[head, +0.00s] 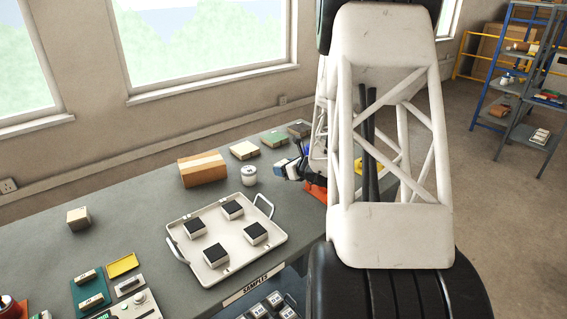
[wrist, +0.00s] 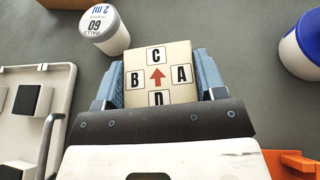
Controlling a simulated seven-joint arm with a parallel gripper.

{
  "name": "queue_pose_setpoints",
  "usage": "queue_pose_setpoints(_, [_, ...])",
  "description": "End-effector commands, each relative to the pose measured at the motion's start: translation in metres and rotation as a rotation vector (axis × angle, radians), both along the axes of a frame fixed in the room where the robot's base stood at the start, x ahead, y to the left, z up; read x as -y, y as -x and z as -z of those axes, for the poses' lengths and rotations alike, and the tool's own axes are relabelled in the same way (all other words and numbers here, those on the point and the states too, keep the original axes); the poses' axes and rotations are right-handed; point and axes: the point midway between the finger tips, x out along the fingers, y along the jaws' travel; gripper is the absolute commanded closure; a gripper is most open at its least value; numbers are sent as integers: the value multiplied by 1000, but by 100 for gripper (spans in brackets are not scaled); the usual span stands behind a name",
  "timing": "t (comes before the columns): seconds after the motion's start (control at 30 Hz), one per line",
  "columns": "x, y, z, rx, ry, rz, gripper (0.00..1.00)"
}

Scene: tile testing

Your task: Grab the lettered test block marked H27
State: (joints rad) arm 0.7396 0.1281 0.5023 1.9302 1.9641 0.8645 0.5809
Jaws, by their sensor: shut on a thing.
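My gripper (wrist: 159,76) is shut on a cream lettered block (wrist: 146,59), with one blue finger against each side. The face toward the wrist camera bears the letters A, B, C and D around a red arrow. No H27 mark can be read on it. In the head view my gripper (head: 291,167) is small, at the table's far right and partly behind my arm; the held block cannot be made out clearly there. Another pale block (head: 78,219) stands alone on the left of the table, its marking too small to read.
A white tray (head: 186,216) with upright handles holds several black-topped blocks. A white jar (head: 249,176) and a cardboard box (head: 202,169) stand near my gripper. A blue-and-white container (wrist: 305,45) and an orange object (wrist: 290,163) lie to its right. Table left of the tray is fairly clear.

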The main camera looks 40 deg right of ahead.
Motion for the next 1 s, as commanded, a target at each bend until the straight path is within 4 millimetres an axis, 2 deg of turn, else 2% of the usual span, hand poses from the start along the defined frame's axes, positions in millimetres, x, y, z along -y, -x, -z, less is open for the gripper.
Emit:
queue_pose_setpoints(0.2, [-14,22,-3,0,0,1,72])
queue_pose_setpoints(0.4, [-21,34,-4,0,0,1,72])
queue_pose_setpoints(1.0, [-24,39,-5,0,1,0,72])
